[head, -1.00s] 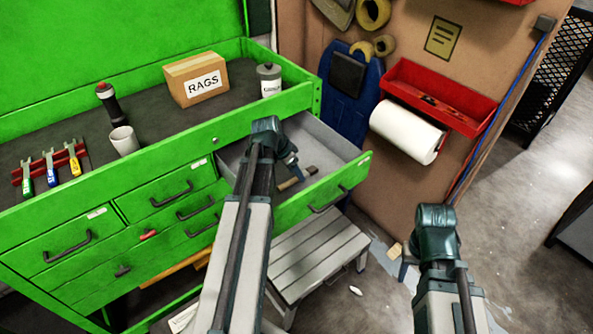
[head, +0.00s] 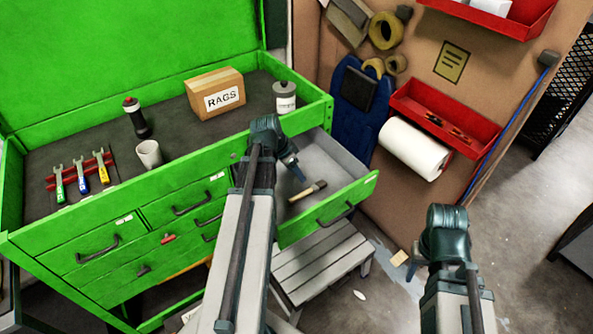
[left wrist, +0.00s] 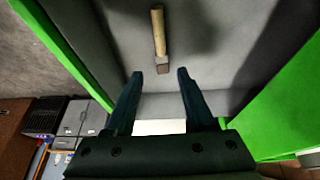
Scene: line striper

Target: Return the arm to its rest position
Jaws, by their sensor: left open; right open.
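My left arm reaches up from the bottom of the head view to the open drawer (head: 345,165) of the green tool chest. My left gripper (head: 298,174) points down into the drawer and is mostly hidden by its wrist. In the left wrist view its two fingers (left wrist: 160,75) are apart with nothing between them. A brush (head: 308,191) with a wooden handle lies on the drawer floor, apart from the fingers; it also shows in the left wrist view (left wrist: 159,35).
On the chest top are a RAGS box (head: 216,94), a grey can (head: 285,97), a flashlight (head: 136,117), a cup (head: 149,153) and a wrench rack (head: 82,171). A grey step stool (head: 322,262) stands below the drawer. A paper towel roll (head: 415,148) hangs on the right wall.

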